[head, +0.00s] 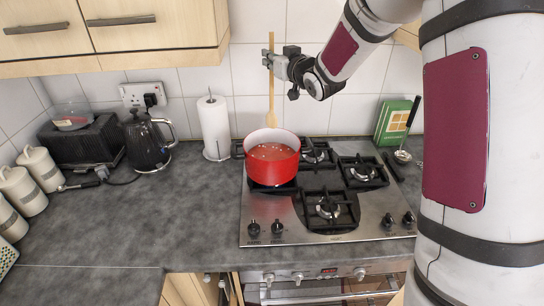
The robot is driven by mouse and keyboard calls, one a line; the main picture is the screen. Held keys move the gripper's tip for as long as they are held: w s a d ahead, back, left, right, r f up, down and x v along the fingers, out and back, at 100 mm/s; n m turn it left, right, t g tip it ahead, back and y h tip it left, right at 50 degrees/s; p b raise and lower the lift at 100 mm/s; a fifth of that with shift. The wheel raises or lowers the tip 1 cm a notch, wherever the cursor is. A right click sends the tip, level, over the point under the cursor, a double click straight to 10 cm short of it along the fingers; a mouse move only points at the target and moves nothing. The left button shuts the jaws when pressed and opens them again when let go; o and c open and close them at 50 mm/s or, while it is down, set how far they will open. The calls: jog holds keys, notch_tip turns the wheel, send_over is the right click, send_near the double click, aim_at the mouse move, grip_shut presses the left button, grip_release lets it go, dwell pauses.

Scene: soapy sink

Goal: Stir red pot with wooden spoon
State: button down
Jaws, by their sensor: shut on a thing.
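The red pot (273,171) stands on the back left burner of the hob, with red liquid and small pale bits inside. The wooden spoon (271,104) hangs upright, its broad end down, at the far side of the pot's opening. Whether the spoon's tip is inside the pot or behind its rim I cannot tell. My gripper (269,61) is above the pot, shut on the upper part of the spoon's handle.
The steel gas hob (310,237) has several burners. A paper towel roll (214,128) and black kettle (146,141) stand left of it. A green box (394,121) and ladle (405,145) are at right. Wall cupboards (110,30) hang upper left. The left worktop (130,220) is mostly clear.

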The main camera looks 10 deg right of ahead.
dwell(0.3)
jog(key=s+a+r+p, duration=0.1)
jog(key=s, duration=0.8)
jog(key=s+a+r, duration=0.1)
jog(key=s+a, duration=0.1)
jog(key=s, duration=0.6)
jog(key=shift+s+a+p, duration=0.25)
jog(key=shift+s+p, duration=0.1)
jog(key=shift+p, duration=0.05)
